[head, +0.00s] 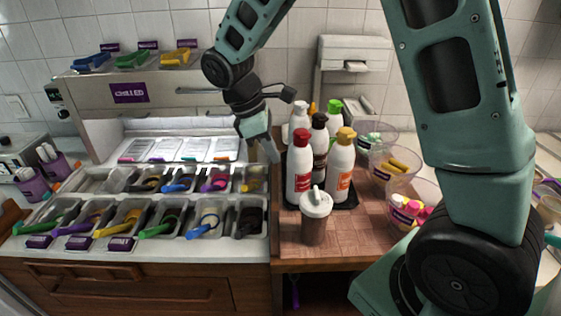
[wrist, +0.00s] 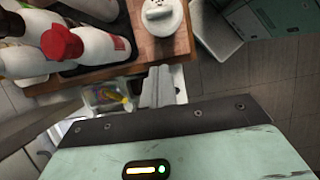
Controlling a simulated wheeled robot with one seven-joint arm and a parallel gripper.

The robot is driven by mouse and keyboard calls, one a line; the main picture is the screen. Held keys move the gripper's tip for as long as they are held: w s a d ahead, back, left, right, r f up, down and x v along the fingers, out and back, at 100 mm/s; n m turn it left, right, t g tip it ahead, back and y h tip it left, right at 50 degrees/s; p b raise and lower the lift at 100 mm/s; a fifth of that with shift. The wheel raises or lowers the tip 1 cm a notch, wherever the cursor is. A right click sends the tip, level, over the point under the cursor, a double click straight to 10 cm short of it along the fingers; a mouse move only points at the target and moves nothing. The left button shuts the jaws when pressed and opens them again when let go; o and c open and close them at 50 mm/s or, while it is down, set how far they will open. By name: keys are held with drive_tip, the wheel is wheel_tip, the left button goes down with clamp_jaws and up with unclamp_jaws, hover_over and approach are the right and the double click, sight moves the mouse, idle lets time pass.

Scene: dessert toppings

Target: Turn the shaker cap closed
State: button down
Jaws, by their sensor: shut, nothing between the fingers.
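The shaker (head: 314,228) stands upright near the front of the wooden counter. It has a brown body and a white cap (head: 316,203) with a small raised tab on top. In the wrist view the white cap (wrist: 162,14) shows at the top edge, partly cut off. My gripper (head: 270,148) is shut and empty, up and to the left of the shaker, left of the bottles. In the wrist view its fingers (wrist: 160,85) are together and apart from the cap. I cannot tell from these views whether the cap is open or closed.
Several sauce bottles (head: 300,168) stand in a black tray (head: 346,204) just behind the shaker. Clear cups (head: 396,178) with toppings stand to the right. Topping bins (head: 150,216) with scoops fill the left counter. The wooden counter's front edge (head: 340,264) is close to the shaker.

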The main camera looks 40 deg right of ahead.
sight(317, 194)
drive_tip(key=s+d+f+p, duration=0.1)
drive_tip(key=d+f, duration=0.1)
drive_tip(key=f, duration=0.1)
drive_tip(key=s+d+f+p, duration=0.1)
drive_tip(key=f, duration=0.2)
drive_tip(key=s+d+f+p, duration=0.1)
drive_tip(key=d+f+p, duration=0.1)
drive_tip(key=f, duration=0.1)
drive_tip(key=shift+s+d, duration=0.35)
drive_tip(key=shift+s, duration=0.05)
drive_tip(key=shift+s+d+f, duration=0.1)
drive_tip(key=shift+s+d, duration=0.1)
drive_tip(key=shift+d, duration=0.2)
